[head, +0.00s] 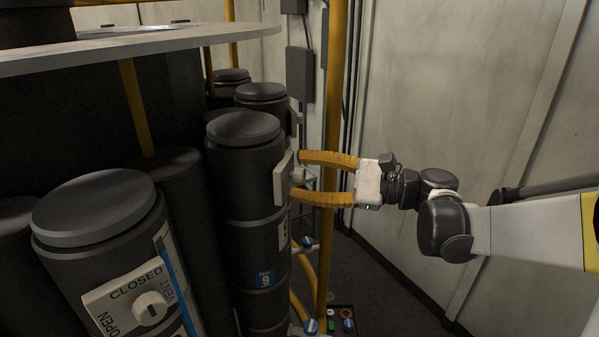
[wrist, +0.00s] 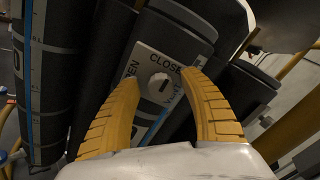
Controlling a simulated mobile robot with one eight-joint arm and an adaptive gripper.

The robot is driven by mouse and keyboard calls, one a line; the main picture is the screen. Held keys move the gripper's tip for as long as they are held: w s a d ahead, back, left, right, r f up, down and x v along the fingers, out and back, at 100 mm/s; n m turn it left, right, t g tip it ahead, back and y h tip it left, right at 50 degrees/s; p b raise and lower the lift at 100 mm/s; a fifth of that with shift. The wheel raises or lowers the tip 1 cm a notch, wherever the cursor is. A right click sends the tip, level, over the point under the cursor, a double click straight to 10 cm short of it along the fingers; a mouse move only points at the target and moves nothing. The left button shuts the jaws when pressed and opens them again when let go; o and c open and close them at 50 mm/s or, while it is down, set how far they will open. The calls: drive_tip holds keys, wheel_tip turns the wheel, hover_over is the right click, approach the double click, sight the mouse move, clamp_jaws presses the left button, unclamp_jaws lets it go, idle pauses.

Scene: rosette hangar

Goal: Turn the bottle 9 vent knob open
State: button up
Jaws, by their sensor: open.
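In the wrist view the plate (wrist: 148,62) shows CLOSED above and OPEN at the left, partly covered by a finger. The round white vent knob (wrist: 160,87) has a short dark mark, whose exact pointing I cannot tell. My gripper (head: 297,177) is open, its two yellow fingers reaching toward the plate. In the wrist view my gripper (wrist: 160,80) has a fingertip on either side of the knob; contact is unclear.
Another dark bottle (head: 100,215) stands front left with its own OPEN/CLOSED plate and white knob (head: 150,307). More bottles (head: 262,95) stand behind. A yellow pole (head: 337,70) rises behind my gripper. A tray of small coloured items (head: 338,320) is low down. The pale wall (head: 450,90) is at right.

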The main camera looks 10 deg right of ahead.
drive_tip(key=shift+a, duration=0.2)
drive_tip(key=shift+c, duration=0.6)
clamp_jaws()
